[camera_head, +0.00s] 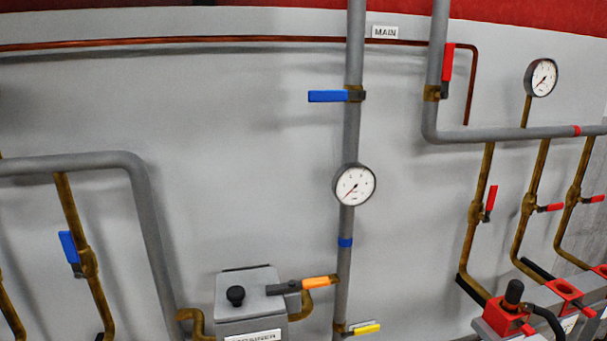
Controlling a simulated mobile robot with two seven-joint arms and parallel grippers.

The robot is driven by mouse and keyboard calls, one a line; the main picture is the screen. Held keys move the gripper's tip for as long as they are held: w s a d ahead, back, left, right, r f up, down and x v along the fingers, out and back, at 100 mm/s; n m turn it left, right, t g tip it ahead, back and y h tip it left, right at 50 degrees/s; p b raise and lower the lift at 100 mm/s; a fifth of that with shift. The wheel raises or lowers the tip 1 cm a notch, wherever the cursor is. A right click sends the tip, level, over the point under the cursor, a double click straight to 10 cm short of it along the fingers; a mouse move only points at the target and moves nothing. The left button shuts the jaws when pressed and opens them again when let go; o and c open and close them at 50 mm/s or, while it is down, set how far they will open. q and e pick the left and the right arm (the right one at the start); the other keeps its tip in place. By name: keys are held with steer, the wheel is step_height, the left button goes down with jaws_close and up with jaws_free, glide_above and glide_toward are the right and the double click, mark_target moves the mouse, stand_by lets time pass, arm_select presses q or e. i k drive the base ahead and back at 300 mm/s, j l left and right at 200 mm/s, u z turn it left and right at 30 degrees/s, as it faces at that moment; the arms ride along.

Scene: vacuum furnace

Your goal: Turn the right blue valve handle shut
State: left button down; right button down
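Two blue valve handles show in the head view. The right blue valve handle (328,96) is at the upper middle. It lies level, points left and is crosswise to its vertical grey pipe (354,55), on a brass valve body. The left blue handle (68,247) is at the lower left, roughly in line with its slanting brass pipe (95,290). Neither of my grippers is in view, and nothing touches either blue handle.
A round gauge (355,185) sits on the same pipe below the right blue handle. Below are an orange handle (320,282), a yellow handle (366,327) and a grey box (248,295). Red handles (448,62) and grey piping (500,134) stand at right. The wall left of the handle is clear.

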mark_target(67, 241)
steer(key=u, duration=1.25)
steer(key=k+l+u, duration=0.15)
steer(key=l+u, duration=0.25)
steer(key=j, duration=0.1)
